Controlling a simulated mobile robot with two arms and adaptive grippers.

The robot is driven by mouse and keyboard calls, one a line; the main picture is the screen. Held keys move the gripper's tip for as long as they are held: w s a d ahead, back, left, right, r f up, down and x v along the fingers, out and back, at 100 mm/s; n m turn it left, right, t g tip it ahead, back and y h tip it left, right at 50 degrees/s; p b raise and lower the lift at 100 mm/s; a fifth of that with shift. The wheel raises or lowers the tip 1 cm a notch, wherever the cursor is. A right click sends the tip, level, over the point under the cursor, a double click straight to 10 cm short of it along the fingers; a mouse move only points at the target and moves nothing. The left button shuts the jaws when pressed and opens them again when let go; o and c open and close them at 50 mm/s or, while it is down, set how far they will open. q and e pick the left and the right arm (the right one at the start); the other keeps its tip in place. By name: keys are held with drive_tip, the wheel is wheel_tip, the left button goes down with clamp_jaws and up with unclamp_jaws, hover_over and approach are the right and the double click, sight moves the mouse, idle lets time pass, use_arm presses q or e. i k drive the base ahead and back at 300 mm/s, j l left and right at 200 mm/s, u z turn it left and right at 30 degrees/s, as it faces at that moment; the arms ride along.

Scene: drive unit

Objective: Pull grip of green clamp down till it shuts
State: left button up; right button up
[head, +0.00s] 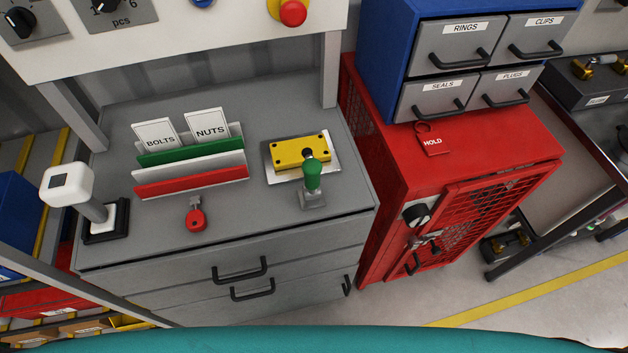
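The green clamp grip (313,176) stands upright on the grey clamp base (312,198), near the front right of the grey workbench (270,205). Its black tip is just in front of a yellow block (290,155) with several dark holes, lying on a light plate (330,148). Whether the clamp touches the block is hard to tell. Neither of my grippers shows in the head view.
A white-headed device (68,185) stands at the bench's left. A red cabinet (480,150) with blue drawers stands right.

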sight(311, 167)
drive_tip(key=k+j+z, duration=0.2)
drive_tip(key=z, duration=0.15)
drive_tip(key=k+j+z, duration=0.3)
drive_tip(key=i+l, duration=0.05)
drive_tip(key=i, duration=0.05)
